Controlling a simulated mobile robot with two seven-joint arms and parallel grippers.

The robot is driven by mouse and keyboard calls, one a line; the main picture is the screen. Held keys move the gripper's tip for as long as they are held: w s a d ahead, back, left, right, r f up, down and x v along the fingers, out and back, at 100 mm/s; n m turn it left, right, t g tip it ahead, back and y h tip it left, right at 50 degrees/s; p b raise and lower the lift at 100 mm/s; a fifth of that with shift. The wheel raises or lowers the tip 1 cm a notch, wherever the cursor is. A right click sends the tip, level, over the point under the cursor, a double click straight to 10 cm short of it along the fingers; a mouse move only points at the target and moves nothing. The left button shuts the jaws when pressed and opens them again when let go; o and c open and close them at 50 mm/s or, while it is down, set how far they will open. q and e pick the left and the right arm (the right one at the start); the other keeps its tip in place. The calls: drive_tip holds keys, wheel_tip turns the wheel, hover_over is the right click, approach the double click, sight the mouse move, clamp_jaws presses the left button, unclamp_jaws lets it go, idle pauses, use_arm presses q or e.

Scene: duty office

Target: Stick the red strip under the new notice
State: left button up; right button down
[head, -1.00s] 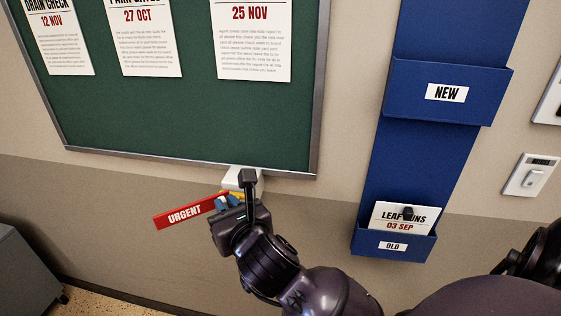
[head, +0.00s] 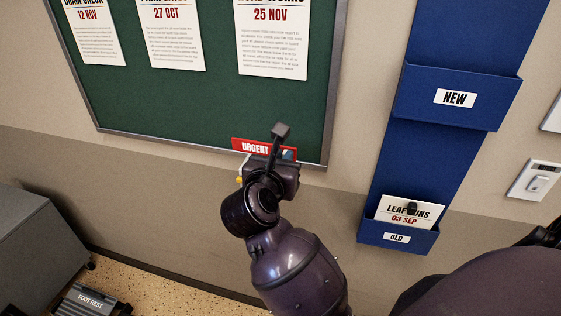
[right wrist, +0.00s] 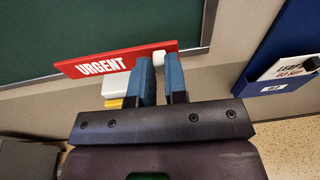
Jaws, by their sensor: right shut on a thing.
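The red strip (head: 252,147) reads URGENT. It is held in my right gripper (head: 284,153), in front of the lower edge of the green notice board (head: 200,112). In the right wrist view, the strip (right wrist: 105,65) runs left from the blue fingertips (right wrist: 160,72), which are shut on its right end. I cannot tell whether the strip touches the board. Three notices hang above: one dated 12 NOV (head: 97,45), one 27 OCT (head: 173,45) and one 25 NOV (head: 273,50). My left gripper is not in view.
A blue wall rack (head: 400,150) stands right of the board; its NEW pocket (head: 420,88) shows no paper, and its OLD pocket (head: 375,232) holds a LEAF RUNS sheet (head: 408,212). A white and yellow item (right wrist: 117,88) sits below the board. A grey cabinet (head: 40,235) and foot rest (head: 90,302) are lower left.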

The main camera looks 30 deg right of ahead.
sight(286, 147)
drive_tip(key=shift+w+d+r, duration=0.1)
drive_tip(key=shift+w+d, duration=0.45)
drive_tip(key=shift+d, duration=0.15)
drive_tip(key=shift+r+x, duration=0.15)
drive_tip(key=shift+x, duration=0.8)
drive_tip(key=shift+r+x, duration=0.15)
drive_tip(key=shift+x, duration=0.75)
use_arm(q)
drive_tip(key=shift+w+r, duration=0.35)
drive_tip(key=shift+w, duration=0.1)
use_arm(e)
drive_tip(key=shift+w+d, duration=0.45)
drive_tip(key=shift+w, duration=0.05)
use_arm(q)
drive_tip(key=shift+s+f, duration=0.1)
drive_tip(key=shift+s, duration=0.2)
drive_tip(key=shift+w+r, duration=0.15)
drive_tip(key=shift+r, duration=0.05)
use_arm(e)
drive_tip(key=shift+s+a, duration=0.1)
drive_tip(key=shift+a, duration=0.05)
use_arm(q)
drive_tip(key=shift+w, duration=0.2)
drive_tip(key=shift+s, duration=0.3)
use_arm(e)
drive_tip(key=shift+w+d, duration=0.3)
drive_tip(key=shift+d, duration=0.1)
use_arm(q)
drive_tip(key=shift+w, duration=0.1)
